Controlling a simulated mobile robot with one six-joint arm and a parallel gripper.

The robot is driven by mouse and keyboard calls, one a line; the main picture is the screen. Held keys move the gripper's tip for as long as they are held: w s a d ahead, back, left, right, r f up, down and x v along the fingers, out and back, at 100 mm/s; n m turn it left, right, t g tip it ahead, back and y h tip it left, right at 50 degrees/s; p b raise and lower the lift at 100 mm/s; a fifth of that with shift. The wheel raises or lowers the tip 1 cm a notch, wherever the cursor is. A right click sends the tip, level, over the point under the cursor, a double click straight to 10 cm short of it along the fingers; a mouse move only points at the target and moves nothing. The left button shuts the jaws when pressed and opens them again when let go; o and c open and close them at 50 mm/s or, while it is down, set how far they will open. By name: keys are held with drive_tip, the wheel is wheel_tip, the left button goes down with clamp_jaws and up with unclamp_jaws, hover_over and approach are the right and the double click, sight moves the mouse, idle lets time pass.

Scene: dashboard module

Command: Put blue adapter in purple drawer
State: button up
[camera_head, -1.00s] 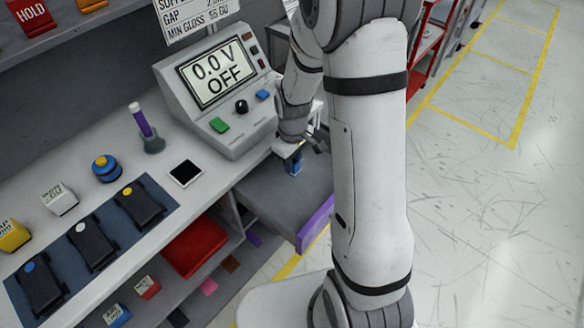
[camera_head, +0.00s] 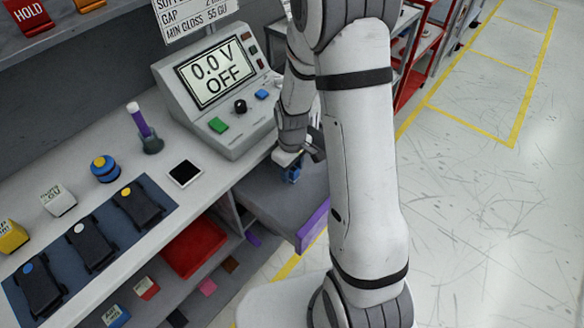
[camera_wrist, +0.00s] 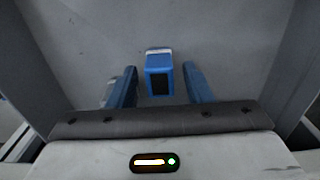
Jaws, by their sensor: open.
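The purple-fronted drawer (camera_head: 312,226) is pulled out below the bench, and its grey interior shows. My gripper (camera_head: 292,172) is over or inside the open drawer, pointing down, partly hidden by my arm. In the wrist view my gripper (camera_wrist: 159,88) is open, with one blue finger on each side. The blue adapter (camera_wrist: 159,75), a small block with a pale top edge and dark face, is between and slightly beyond the fingers, with gaps on both sides. Grey drawer floor and walls surround it. I cannot tell whether the adapter touches the floor.
A power supply (camera_head: 215,90) reading 0.0 V OFF stands behind the drawer. A dark phone-like tile (camera_head: 185,173) and a blue mat (camera_head: 165,210) with black devices are on the bench. A red bin (camera_head: 193,247) sits on the shelf below. The floor at right is clear.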

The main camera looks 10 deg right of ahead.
wheel_tip(320, 180, up, 12)
drive_tip(key=s+d+r+m+t, duration=0.1)
drive_tip(key=s+r+m+t, duration=0.1)
drive_tip(key=s+r+m, duration=0.5)
drive_tip(key=s+r, duration=0.5)
drive_tip(key=s, duration=0.4)
drive_tip(key=shift+s+d+t, duration=0.15)
drive_tip(key=shift+t, duration=0.15)
drive_tip(key=shift+r, duration=0.1)
drive_tip(key=shift+d, duration=0.2)
drive_tip(key=shift+c, duration=0.5)
